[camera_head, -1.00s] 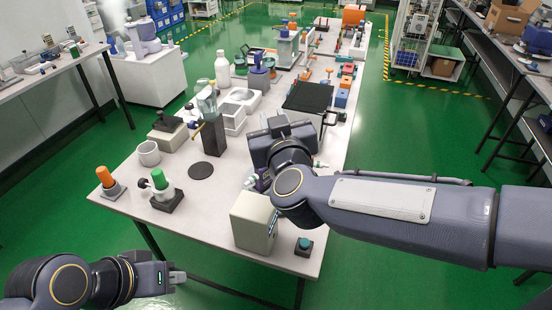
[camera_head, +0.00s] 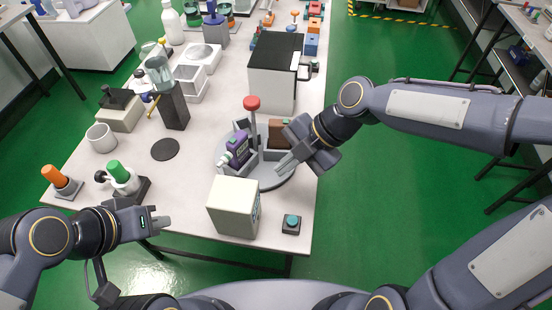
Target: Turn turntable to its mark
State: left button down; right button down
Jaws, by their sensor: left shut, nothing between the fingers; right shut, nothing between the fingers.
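The turntable (camera_head: 272,183) is a grey round tray on the white table, behind a cream box. It has a post with a red knob (camera_head: 252,103) and dividers. A purple bottle (camera_head: 238,148) and a brown block (camera_head: 281,133) stand on it. My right gripper (camera_head: 284,167) is shut and empty at the turntable's right side, over or against its rim; contact cannot be told. I cannot make out a mark; the cream box hides part of the turntable's front.
The cream box (camera_head: 233,207) stands in front of the turntable, with a teal button (camera_head: 291,224) to its right. A white box with a black top (camera_head: 272,78) is behind.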

aim_at(243, 174)
jog(key=x, duration=0.7)
jog(key=shift+a+f+b, duration=0.2)
jog(key=shift+f+b, duration=0.05)
jog(key=shift+b, duration=0.15)
jog(key=w+a, duration=0.2)
jog(key=a, duration=0.1)
jog(key=shift+w+a+f+p, duration=0.1)
jog(key=shift+w+a+p, duration=0.1)
jog(key=shift+p, duration=0.15)
jog(key=shift+a+f+m+t+b, duration=0.15)
jog(key=shift+a+m+t+b, duration=0.3)
jog(key=shift+b, duration=0.3)
jog(key=shift+w+a+m, duration=0.1)
jog(key=shift+a+m, duration=0.2)
jog(key=shift+m, duration=0.05)
